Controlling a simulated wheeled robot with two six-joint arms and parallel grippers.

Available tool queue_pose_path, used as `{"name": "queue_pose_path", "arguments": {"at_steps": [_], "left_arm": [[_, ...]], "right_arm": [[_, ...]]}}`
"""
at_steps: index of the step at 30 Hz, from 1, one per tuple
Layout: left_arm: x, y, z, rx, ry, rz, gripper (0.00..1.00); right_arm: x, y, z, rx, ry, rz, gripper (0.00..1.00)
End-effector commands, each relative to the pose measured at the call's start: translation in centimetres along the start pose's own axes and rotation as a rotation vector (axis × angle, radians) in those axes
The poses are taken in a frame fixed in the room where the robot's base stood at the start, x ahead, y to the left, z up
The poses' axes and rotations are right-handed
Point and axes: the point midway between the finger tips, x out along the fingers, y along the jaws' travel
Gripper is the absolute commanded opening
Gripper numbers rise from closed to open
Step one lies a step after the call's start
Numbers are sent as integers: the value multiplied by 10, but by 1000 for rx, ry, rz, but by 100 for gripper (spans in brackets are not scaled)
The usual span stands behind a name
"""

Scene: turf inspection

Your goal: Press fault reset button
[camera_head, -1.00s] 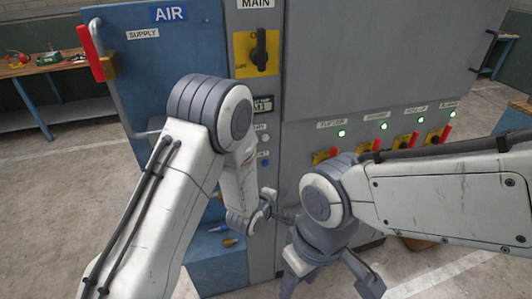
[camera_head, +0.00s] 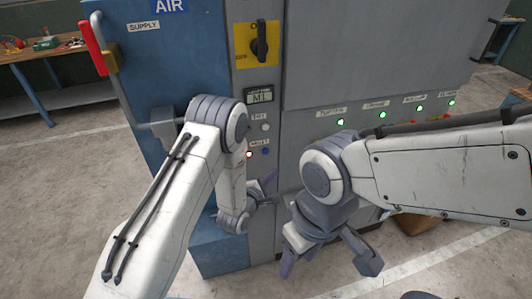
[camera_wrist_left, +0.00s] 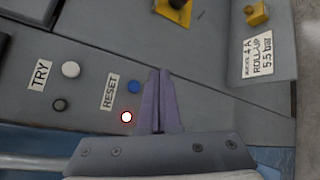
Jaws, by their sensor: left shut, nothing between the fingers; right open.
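The blue button (camera_wrist_left: 134,86) sits beside the RESET label (camera_wrist_left: 110,91) on the grey panel, in the left wrist view. It also shows in the head view (camera_head: 266,151). A lit, red-rimmed lamp (camera_wrist_left: 126,117) is below it, and it glows red in the head view (camera_head: 249,154). My left gripper (camera_head: 270,182) is shut and empty, below the blue button in the head view. In the left wrist view its closed fingertips (camera_wrist_left: 160,72) are just right of the button; I cannot tell whether they touch the panel. My right gripper (camera_head: 328,263) is open and empty, lower and to the right.
The main switch (camera_head: 260,42) is above. Green lamps (camera_head: 383,114) line the right panel. A red-handled lever (camera_head: 97,45) projects at the upper left.

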Motion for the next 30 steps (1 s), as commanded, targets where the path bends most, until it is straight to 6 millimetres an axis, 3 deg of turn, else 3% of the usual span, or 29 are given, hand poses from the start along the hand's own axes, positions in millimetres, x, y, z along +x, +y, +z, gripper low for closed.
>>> {"name": "queue_pose_path", "arguments": {"at_steps": [13, 30], "left_arm": [[42, 29, -31, 1, 0, 2, 0], [48, 36, -35, 2, 0, 0, 0]], "right_arm": [[10, 1, 0, 0, 0, 0, 55], [12, 1, 1, -1, 0, 0, 55]]}}
